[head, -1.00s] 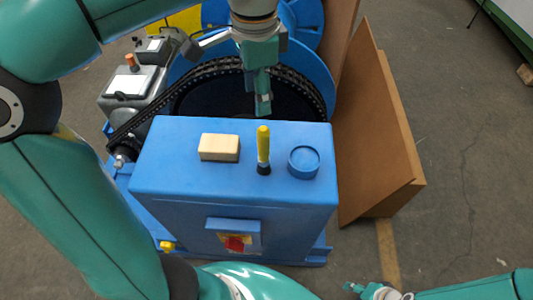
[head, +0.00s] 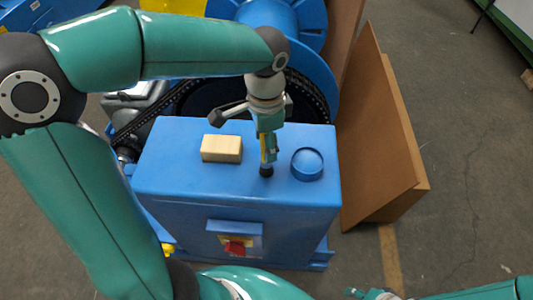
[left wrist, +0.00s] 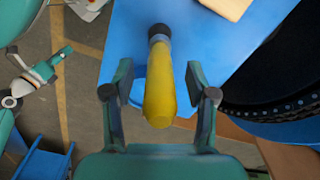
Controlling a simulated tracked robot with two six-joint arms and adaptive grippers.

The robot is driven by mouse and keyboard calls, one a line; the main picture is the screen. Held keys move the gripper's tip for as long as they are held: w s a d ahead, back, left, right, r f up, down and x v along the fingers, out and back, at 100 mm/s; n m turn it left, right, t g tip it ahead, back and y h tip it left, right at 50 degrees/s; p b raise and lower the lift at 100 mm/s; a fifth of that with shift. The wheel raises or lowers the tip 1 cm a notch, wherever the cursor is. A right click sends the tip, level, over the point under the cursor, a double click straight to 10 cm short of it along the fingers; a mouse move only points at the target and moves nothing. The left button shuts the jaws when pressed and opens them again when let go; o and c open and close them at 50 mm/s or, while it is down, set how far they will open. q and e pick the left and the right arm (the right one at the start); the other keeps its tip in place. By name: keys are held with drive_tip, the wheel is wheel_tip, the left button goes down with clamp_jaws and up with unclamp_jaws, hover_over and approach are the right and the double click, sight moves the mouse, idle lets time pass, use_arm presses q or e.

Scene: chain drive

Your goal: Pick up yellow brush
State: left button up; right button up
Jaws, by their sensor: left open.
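The yellow brush (left wrist: 159,88) has a yellow handle and a dark end. It stands on top of the blue cabinet (head: 180,180); in the head view its dark end (head: 266,171) shows and most of the handle is hidden by my gripper. My left gripper (head: 268,150) is at the brush from above. In the left wrist view its open fingers (left wrist: 160,100) are on either side of the handle, with gaps showing on both sides. My right gripper (head: 368,294) is at the bottom edge of the head view, far from the brush, too small to read.
A pale wooden block (head: 221,148) lies left of the brush and a round blue cap (head: 307,164) lies right of it, both on the cabinet top. A chain and blue wheel (head: 320,80) stand behind. A brown board (head: 385,140) leans at the right.

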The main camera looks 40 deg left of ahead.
use_arm(q)
drive_tip(key=shift+f, duration=0.45)
drive_tip(key=shift+c, duration=0.3)
clamp_jaws()
drive_tip(key=shift+r, duration=0.1)
wheel_tip(320, 180, up, 20)
drive_tip(key=p, duration=0.2)
